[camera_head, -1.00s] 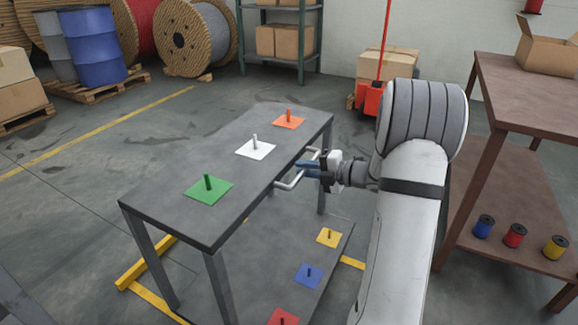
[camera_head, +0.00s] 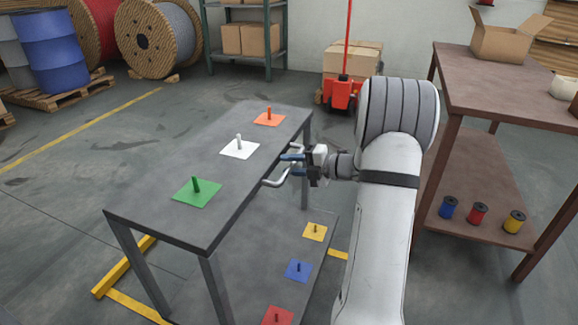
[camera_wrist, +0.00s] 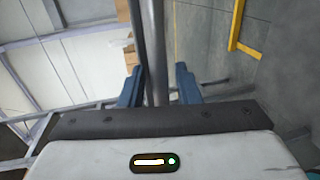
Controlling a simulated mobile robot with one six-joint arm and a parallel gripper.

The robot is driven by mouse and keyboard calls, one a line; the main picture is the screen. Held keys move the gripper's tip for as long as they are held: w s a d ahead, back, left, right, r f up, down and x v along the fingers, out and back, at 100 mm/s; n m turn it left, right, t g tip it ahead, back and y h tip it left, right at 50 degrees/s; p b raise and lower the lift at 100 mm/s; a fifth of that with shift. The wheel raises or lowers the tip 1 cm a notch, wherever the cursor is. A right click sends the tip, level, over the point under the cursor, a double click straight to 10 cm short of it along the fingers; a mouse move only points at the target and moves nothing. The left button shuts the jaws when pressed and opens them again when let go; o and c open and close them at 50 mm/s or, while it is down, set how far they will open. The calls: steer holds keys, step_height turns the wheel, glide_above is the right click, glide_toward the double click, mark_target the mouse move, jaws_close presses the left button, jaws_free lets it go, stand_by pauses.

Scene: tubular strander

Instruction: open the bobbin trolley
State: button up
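The bobbin trolley is a dark grey two-level table (camera_head: 150,205), at the left and centre of the head view. Its top bears green, white and orange plates with pegs. Its lower shelf has yellow, blue and red ones. A pale bar handle (camera_head: 272,182) sticks out from its right side. My gripper (camera_head: 291,164) is at this handle, its two blue fingers spread apart. In the wrist view a grey upright bar (camera_wrist: 154,50) runs between the fingers (camera_wrist: 157,88), with a visible gap at the right finger. The gripper is open around the bar, not clamped.
A yellow floor frame (camera_head: 130,265) lies around the trolley's feet. A brown table (camera_head: 490,85) with blue, red and yellow spools (camera_head: 477,214) on its lower shelf stands at the right. A red pallet jack (camera_head: 342,93) stands behind. Open floor lies left of the trolley.

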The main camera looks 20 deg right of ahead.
steer(key=shift+o, duration=0.2)
steer(key=p+v, duration=0.2)
steer(key=v, duration=0.5)
steer(key=shift+s+d, duration=0.25)
steer(key=shift+s, duration=0.1)
